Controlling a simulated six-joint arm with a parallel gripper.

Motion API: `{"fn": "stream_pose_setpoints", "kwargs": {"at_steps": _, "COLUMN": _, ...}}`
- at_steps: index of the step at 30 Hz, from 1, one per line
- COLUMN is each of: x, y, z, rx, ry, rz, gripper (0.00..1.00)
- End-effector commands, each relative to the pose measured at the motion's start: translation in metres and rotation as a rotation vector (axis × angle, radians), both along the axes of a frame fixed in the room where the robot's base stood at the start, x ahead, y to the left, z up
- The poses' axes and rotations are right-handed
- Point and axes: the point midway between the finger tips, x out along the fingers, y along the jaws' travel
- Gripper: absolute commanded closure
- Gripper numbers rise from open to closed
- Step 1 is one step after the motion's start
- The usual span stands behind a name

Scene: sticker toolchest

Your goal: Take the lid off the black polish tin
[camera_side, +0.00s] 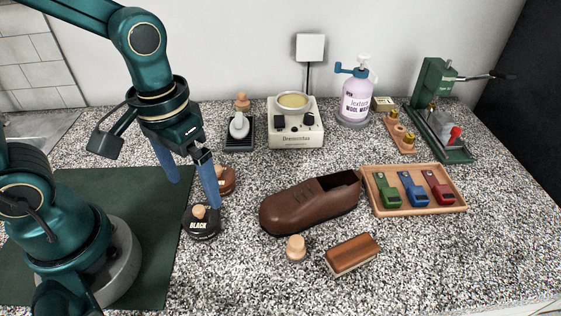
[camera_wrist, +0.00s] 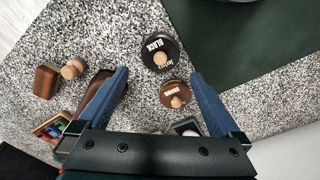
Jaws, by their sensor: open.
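The black polish tin (camera_side: 203,229) sits on the speckled counter with its lid on; the lid reads BLACK and has a wooden knob. In the wrist view the black tin (camera_wrist: 158,43) lies just beyond my fingertips. My gripper (camera_side: 195,192) has two blue fingers. In the wrist view my gripper (camera_wrist: 158,76) is wide open with nothing held. In the side view one finger partly overlaps the black tin; I cannot tell whether they touch. A brown polish tin (camera_side: 227,182) with its own knob stands behind the black one, partly hidden by a finger; it also shows between the fingers in the wrist view (camera_wrist: 176,100).
A brown shoe (camera_side: 300,206) lies right of the tins. A wooden knobbed piece (camera_side: 295,249) and a brush (camera_side: 352,252) are in front of it. A wooden tray (camera_side: 410,206) with coloured clips is at right. A green mat (camera_side: 150,270) is left.

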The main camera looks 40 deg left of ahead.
Motion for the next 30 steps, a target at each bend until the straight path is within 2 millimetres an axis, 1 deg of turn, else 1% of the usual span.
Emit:
{"fn": "stream_pose_setpoints", "kwargs": {"at_steps": 4, "x": -0.004, "y": -0.001, "z": -0.009, "rx": 0.005, "ry": 0.042, "rz": -0.011, "gripper": 0.00}}
{"fn": "stream_pose_setpoints", "kwargs": {"at_steps": 8, "x": -0.005, "y": -0.001, "z": -0.020, "rx": 0.006, "ry": 0.046, "rz": -0.013, "gripper": 0.00}}
{"fn": "stream_pose_setpoints", "kwargs": {"at_steps": 15, "x": -0.005, "y": -0.001, "z": -0.046, "rx": 0.006, "ry": 0.045, "rz": -0.013, "gripper": 0.00}}
{"fn": "stream_pose_setpoints", "kwargs": {"at_steps": 18, "x": -0.005, "y": -0.001, "z": -0.053, "rx": 0.006, "ry": 0.043, "rz": -0.013, "gripper": 0.00}}
{"fn": "stream_pose_setpoints", "kwargs": {"at_steps": 22, "x": -0.004, "y": -0.001, "z": -0.058, "rx": 0.005, "ry": 0.040, "rz": -0.013, "gripper": 0.00}}
{"fn": "stream_pose_setpoints", "kwargs": {"at_steps": 29, "x": -0.004, "y": -0.001, "z": -0.058, "rx": 0.006, "ry": 0.038, "rz": -0.013, "gripper": 0.00}}
{"fn": "stream_pose_setpoints", "kwargs": {"at_steps": 30, "x": -0.004, "y": -0.001, "z": -0.058, "rx": 0.006, "ry": 0.038, "rz": -0.013, "gripper": 0.08}}
